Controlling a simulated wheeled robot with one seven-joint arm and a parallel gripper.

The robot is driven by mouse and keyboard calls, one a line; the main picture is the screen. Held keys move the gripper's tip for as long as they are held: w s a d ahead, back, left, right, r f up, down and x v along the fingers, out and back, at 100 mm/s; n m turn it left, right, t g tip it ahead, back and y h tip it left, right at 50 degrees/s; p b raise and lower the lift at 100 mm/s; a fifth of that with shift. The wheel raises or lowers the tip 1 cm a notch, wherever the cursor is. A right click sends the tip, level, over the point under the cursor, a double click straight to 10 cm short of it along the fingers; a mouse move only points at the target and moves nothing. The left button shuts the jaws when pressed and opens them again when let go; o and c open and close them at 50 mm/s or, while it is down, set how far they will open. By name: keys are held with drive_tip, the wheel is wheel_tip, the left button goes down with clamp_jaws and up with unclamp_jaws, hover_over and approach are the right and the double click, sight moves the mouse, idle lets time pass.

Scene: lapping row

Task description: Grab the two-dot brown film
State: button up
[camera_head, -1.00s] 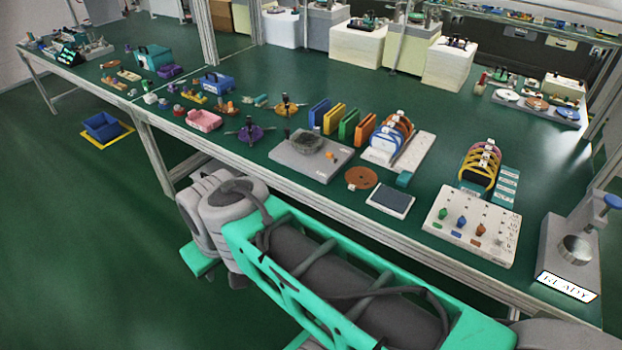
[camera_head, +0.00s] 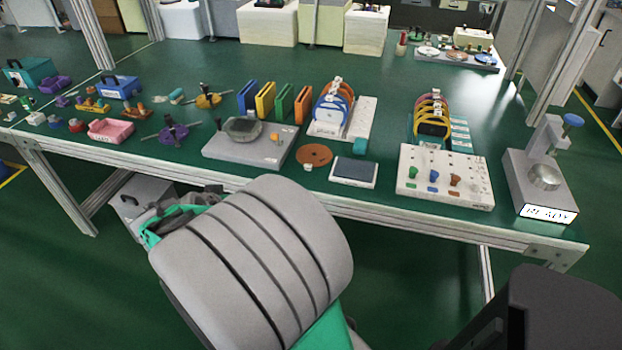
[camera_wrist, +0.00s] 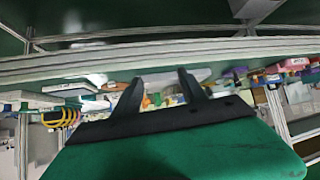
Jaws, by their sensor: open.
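A round brown film (camera_head: 314,155) lies flat on the green bench, left of a dark-topped pad (camera_head: 354,172). A small white tag sits at its lower edge; I cannot make out any dots. Coloured ring-shaped pieces stand in a white rack (camera_head: 357,118) behind it, and yellow and reddish ones stand in a second rack (camera_head: 432,112) to the right; their marks are too small to read. My gripper (camera_wrist: 160,75) shows in the wrist view with its two dark fingers apart and nothing between them. It is apart from the film, near the bench edge.
A grey lapping machine (camera_head: 250,150) stands left of the brown film. A white peg board (camera_head: 445,178) and a grey press with a READY display (camera_head: 540,185) stand to the right. The bench's metal front edge (camera_head: 370,205) runs below them.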

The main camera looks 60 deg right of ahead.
drive_tip(key=s+d+f+m+g+h+b, duration=0.1)
drive_tip(key=s+d+f+m+h+b, duration=0.3)
drive_tip(key=d+f, duration=0.4)
drive_tip(key=h+b, duration=0.3)
drive_tip(key=h, duration=0.2)
approach(307, 167)
wheel_tip(307, 167, up, 3)
drive_tip(key=shift+n+y, duration=0.4)
drive_tip(key=d+f, duration=0.1)
drive_tip(key=d, duration=0.1)
drive_tip(key=d+f, duration=0.1)
drive_tip(key=d, duration=0.2)
drive_tip(key=w+d+f, duration=0.1)
drive_tip(key=d, duration=0.2)
drive_tip(key=shift+d, duration=0.2)
drive_tip(key=shift+w+d, duration=0.1)
drive_tip(key=shift+r, duration=0.25)
clamp_jaws()
